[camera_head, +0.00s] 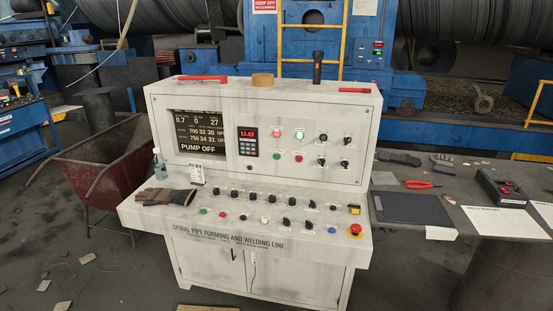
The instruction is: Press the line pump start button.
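A white control console (260,272) marked "SPIRAL PIPE FORMING AND WELDING LINE" stands in the middle of the head view. Its dark screen (201,133) reads "PUMP OFF". The sloped desk has a green button (203,211), a red button (223,214), a white button (265,220) and a blue button (332,229) in its front row. The upright panel has another green button (277,155) beside a red one (298,158). The small labels are too small to read, so I cannot tell which is the pump start button. My gripper is not in view.
A red mushroom button (355,230) sits at the desk's right end. A rusty cart (100,165) stands left; a table with a black tablet (412,208) and red pliers (420,184) is right.

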